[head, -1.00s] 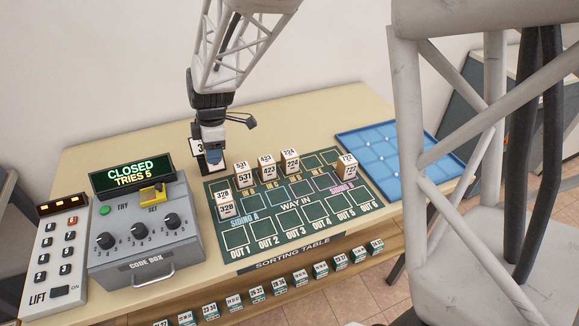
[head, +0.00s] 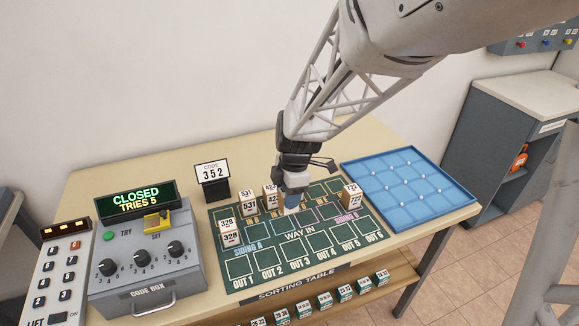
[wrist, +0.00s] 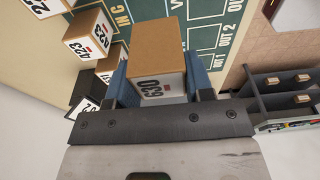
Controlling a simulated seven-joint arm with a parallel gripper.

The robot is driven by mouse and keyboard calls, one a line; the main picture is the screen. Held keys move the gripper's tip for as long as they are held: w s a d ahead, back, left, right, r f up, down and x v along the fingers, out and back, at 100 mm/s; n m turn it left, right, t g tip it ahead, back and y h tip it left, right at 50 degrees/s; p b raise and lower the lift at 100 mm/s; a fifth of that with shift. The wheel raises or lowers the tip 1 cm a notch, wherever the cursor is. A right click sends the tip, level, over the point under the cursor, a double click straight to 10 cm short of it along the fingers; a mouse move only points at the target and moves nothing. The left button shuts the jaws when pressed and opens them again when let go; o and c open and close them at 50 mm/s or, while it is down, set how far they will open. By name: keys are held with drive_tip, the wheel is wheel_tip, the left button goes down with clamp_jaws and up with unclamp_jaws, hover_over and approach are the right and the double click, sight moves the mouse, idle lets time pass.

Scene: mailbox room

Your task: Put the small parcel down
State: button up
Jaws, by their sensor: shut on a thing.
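My gripper (head: 291,197) is shut on a small parcel, a brown box with white sides that fills the middle of the wrist view (wrist: 156,65). Its printed number looks like 630 and is hard to read. In the head view the gripper and parcel are over the middle of the green sorting mat (head: 263,268), just above the WAY IN row. The gripper hides most of the parcel there. I cannot tell whether the parcel touches the mat.
Parcels 328 (head: 230,239), 531 (head: 249,205) and 423 (head: 270,202) stand left of my gripper, 722 (head: 352,201) to its right. Behind is a code sign reading 352 (head: 213,172). A code box (head: 145,260) stands left, a blue tray (head: 408,181) right.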

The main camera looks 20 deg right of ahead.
drive_tip(key=s+d+f, duration=0.3)
drive_tip(key=s+d, duration=0.5)
drive_tip(key=s, duration=0.5)
drive_tip(key=shift+s+d, duration=0.2)
drive_tip(key=shift+d, duration=0.2)
drive_tip(key=shift+w, duration=0.15)
drive_tip(key=w+d, duration=0.1)
drive_tip(key=w, duration=0.4)
drive_tip(key=w+d+f, duration=0.1)
drive_tip(key=w+d, duration=0.1)
drive_tip(key=w, duration=0.3)
drive_tip(key=w+d, duration=0.2)
drive_tip(key=w, duration=0.3)
drive_tip(key=shift+f, duration=0.2)
drive_tip(key=shift+f, duration=1.75)
drive_tip(key=shift+f, duration=0.1)
